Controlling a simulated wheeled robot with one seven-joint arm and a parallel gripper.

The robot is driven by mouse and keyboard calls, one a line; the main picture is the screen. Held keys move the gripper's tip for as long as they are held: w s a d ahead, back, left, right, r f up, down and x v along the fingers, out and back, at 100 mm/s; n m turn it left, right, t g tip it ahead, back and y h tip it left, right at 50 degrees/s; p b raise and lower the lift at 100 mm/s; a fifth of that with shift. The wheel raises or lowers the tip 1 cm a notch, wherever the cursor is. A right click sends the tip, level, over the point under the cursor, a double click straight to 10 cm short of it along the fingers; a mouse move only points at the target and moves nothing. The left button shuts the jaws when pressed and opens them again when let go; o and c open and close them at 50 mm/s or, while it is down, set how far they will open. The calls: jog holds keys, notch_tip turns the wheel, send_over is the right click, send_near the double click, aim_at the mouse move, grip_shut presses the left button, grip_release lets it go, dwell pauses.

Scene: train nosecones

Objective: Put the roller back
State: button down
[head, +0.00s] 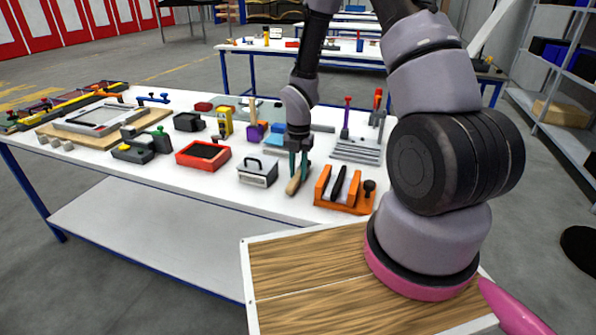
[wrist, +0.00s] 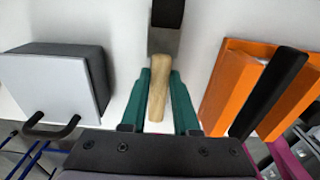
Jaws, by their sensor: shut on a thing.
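The roller (wrist: 159,100) has a pale wooden handle, a grey metal part and a black end. In the wrist view its handle lies between the teal fingers of my gripper (wrist: 160,78), which is shut on it. In the head view my gripper (head: 298,165) is low over the front of the white workbench (head: 225,187), and the wooden handle of the roller (head: 293,186) points down towards the front edge. I cannot tell whether the roller touches the bench. Its far end is hidden behind my gripper in the head view.
An orange rack (head: 343,205) holding black pieces stands close right of my gripper. A grey box with a black handle (head: 258,173) stands close left. A red tray (head: 203,155) is farther left. Several tools stand behind. A narrow strip of bare bench lies between box and rack.

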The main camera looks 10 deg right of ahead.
jog(key=shift+f, duration=0.1)
jog(key=c, duration=0.7)
grip_release()
jog(key=shift+o, duration=0.2)
notch_tip(320, 180, up, 12)
notch_tip(320, 180, up, 9)
jog(key=m+t, duration=0.1)
jog(key=m, duration=0.5)
send_over(299, 173)
jog(key=s+d, duration=0.1)
jog(key=d, duration=0.1)
jog(key=s+d+r+m+t+y, duration=0.1)
jog(key=s+r+m+t, duration=0.2)
jog(key=s+r+m, duration=0.5)
jog(key=s+d+r+m+t, duration=0.2)
jog(key=s+r+m, duration=0.7)
jog(key=m, duration=1)
notch_tip(299, 173, up, 4)
jog(key=shift+s+d+r+t+y, duration=0.25)
jog(key=shift+t+y, duration=0.15)
jog(key=shift+t, duration=0.4)
